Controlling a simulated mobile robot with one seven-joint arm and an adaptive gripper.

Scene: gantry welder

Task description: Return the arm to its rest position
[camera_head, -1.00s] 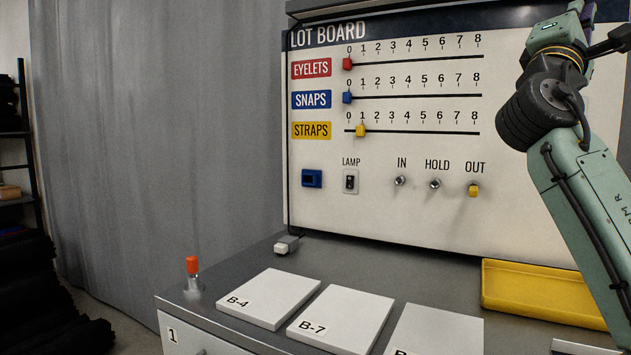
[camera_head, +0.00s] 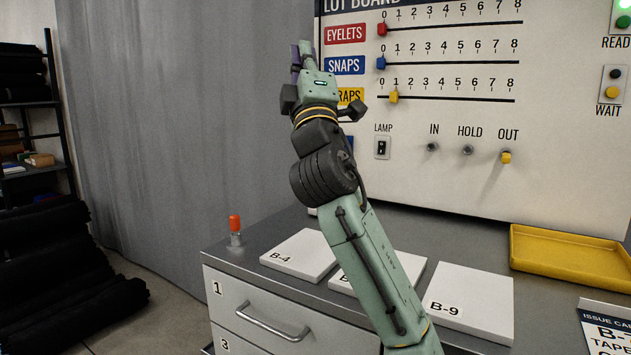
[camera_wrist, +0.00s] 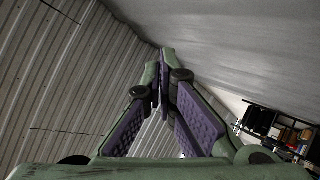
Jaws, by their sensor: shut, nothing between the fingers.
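My arm rises from the bottom middle of the head view and leans up and left, in front of the lot board (camera_head: 560,190). My gripper (camera_head: 302,50) is at its upper end, beside the board's left edge against the grey curtain. In the wrist view my gripper (camera_wrist: 164,62) has its purple-padded fingers together at the tips, with nothing held. The wrist view looks at a corrugated ceiling or wall. The arm hides part of the STRAPS label and the B-7 card (camera_head: 342,283).
A grey counter (camera_head: 490,248) carries the B-4 card (camera_head: 300,252), the B-9 card (camera_head: 480,290), a yellow tray (camera_head: 570,272) and an orange-topped piece (camera_head: 235,225). Below are drawers (camera_head: 235,292). A dark shelf (camera_head: 45,125) and black rolls (camera_head: 60,260) stand left.

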